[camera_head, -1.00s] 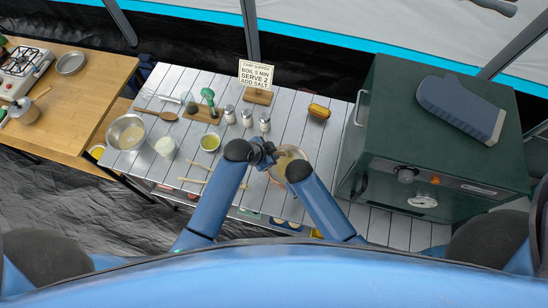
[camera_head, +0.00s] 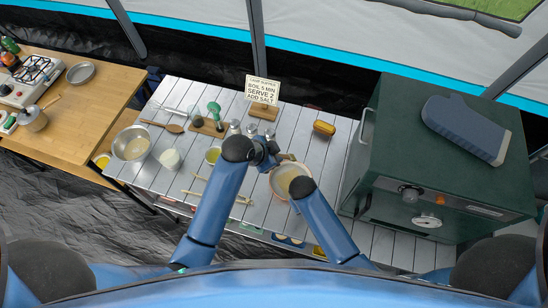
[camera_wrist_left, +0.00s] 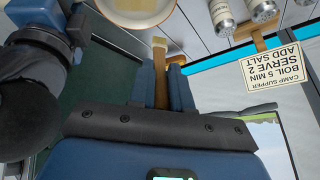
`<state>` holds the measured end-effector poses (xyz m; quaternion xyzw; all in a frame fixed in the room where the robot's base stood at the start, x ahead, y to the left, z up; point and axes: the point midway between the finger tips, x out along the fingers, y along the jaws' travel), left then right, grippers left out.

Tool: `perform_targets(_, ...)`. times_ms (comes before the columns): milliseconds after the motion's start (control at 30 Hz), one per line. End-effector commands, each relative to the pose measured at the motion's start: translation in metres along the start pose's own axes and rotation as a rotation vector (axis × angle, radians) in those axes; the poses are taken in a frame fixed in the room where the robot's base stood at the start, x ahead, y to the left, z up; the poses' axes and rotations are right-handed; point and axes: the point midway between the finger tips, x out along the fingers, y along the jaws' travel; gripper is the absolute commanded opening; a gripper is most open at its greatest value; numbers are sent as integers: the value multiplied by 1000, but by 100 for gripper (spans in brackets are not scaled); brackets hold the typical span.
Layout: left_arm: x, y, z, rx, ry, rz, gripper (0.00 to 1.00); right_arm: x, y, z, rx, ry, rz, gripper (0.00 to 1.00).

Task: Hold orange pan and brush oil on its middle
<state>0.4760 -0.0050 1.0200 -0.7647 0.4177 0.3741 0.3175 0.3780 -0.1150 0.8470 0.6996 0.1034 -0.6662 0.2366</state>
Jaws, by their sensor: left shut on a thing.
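A round pan (camera_head: 284,183) with a pale inside and a tan rim sits at the front of the slatted table; part of it shows at the top of the left wrist view (camera_wrist_left: 138,12). My left gripper (camera_head: 270,154) is shut on a brush with a wooden handle (camera_wrist_left: 161,85). The pale bristles (camera_wrist_left: 159,42) point at the pan's edge and look just outside its rim; height is unclear. A small bowl of yellow-green oil (camera_head: 213,155) stands left of my left arm.
A green oven (camera_head: 430,150) stands close on the right. A metal bowl (camera_head: 131,144) and a white cup (camera_head: 170,159) are left. Chopsticks (camera_head: 225,193) lie in front.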

Motion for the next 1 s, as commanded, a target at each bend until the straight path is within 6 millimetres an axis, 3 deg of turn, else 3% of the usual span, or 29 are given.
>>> perform_targets(433,0,0,0,0,0,0,0,0,0,0,0,0,0,0)
perform_targets(467,0,0,0,0,0,0,0,0,0,0,0,0,0,24)
perform_targets(633,0,0,0,0,0,0,0,0,0,0,0,-1,0,49)
perform_targets(1000,0,0,0,0,0,0,0,-2,0,0,0,0,0,49)
